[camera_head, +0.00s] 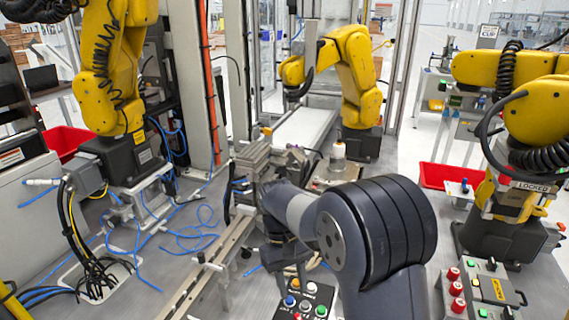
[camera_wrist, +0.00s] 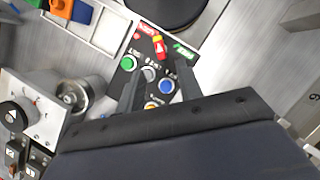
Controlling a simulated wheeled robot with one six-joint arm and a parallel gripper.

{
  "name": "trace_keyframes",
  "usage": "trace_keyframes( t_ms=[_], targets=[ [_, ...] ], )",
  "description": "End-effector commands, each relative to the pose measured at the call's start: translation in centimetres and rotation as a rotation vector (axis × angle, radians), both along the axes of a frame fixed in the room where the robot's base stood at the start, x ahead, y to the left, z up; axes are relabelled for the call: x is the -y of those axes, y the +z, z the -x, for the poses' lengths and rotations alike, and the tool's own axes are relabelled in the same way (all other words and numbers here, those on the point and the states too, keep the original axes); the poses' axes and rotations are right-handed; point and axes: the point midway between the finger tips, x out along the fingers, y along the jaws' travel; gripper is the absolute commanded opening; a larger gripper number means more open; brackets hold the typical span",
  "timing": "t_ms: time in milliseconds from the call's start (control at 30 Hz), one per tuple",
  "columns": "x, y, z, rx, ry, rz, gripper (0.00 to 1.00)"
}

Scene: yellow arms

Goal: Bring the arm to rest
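My dark grey arm reaches forward from the lower middle of the head view, its large rounded joint bent near the centre. In the wrist view my gripper (camera_wrist: 160,78) points at a black button panel (camera_wrist: 141,44). Its two dark fingers stand apart, with no object seen between them other than the panel beyond. In the head view the gripper is mostly hidden behind my arm, and the same panel (camera_head: 293,313) shows just below it. Whether the fingers touch the panel cannot be told.
Yellow robot arms stand at the left (camera_head: 108,70), back (camera_head: 357,75) and right (camera_head: 515,75). A metal rail (camera_head: 205,275) runs beside my arm. A control box with red knobs (camera_head: 483,290) is at the lower right. Blue cables (camera_head: 190,235) lie on the left table.

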Motion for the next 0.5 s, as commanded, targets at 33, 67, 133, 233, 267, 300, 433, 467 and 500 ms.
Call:
trace_keyframes(
  t_ms=[33,67,133,233,267,300,433,467,500],
  targets=[
    [-0.2,0.9,-0.5,0.004,0.000,-0.002,0.35],
    [-0.3,1.5,-0.6,0.004,0.000,-0.002,0.35],
    [-0.5,2.7,-1.0,0.003,0.001,-0.002,0.35],
    [0.0,0.3,0.0,-0.007,0.000,0.002,0.35],
    [0.1,-0.2,0.3,-0.006,0.000,0.002,0.35],
    [0.2,-1.0,0.5,-0.006,0.000,0.002,0.35],
    [0.7,-3.4,1.4,-0.007,0.000,0.002,0.35],
    [0.8,-4.0,1.6,-0.006,0.000,0.002,0.35],
    [0.9,-4.7,1.9,-0.007,-0.001,0.003,0.35]
  ],
)
